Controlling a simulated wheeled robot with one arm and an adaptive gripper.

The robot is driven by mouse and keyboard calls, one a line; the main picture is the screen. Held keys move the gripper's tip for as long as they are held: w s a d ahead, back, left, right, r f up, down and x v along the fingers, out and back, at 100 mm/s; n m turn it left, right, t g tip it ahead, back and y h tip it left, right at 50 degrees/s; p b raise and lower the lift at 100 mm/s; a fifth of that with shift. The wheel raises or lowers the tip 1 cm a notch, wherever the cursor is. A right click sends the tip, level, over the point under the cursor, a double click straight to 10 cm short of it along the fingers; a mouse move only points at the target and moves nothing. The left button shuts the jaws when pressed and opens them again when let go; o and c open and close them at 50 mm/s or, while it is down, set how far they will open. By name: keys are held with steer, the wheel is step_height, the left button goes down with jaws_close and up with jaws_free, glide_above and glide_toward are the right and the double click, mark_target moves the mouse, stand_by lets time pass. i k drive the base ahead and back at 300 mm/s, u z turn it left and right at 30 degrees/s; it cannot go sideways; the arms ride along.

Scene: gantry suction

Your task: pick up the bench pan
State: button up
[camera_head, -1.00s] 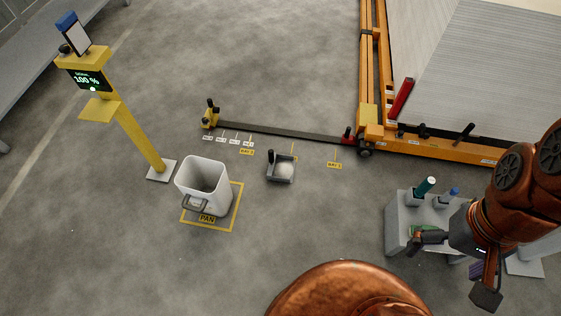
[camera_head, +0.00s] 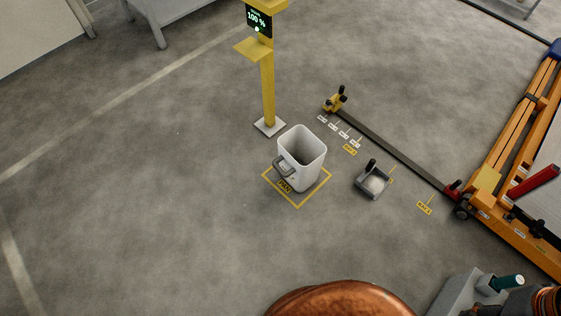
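A small grey open pan (camera_head: 372,184) with an upright black handle lies on the floor right of centre, with pale material inside. I take it to be the bench pan, but cannot be sure. A white open bin (camera_head: 302,160) with a grey handle stands upright to its left, inside a yellow floor square marked PAN (camera_head: 284,187). My gripper's fingers do not show; only part of my arm is at the bottom right corner, well apart from the pan.
A dark floor rail (camera_head: 395,150) runs just behind the pan to an orange gantry frame (camera_head: 488,185) at the right. A yellow post with a display (camera_head: 268,85) stands behind the bin. The left floor is clear.

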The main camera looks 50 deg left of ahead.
mark_target(373, 181)
steer(key=u, duration=1.35)
steer(key=k, duration=1.3)
steer(key=u, duration=1.1)
steer(key=i, duration=2.6)
steer(key=z, duration=1.35)
steer(key=i, duration=0.8)
steer(key=z, duration=0.8)
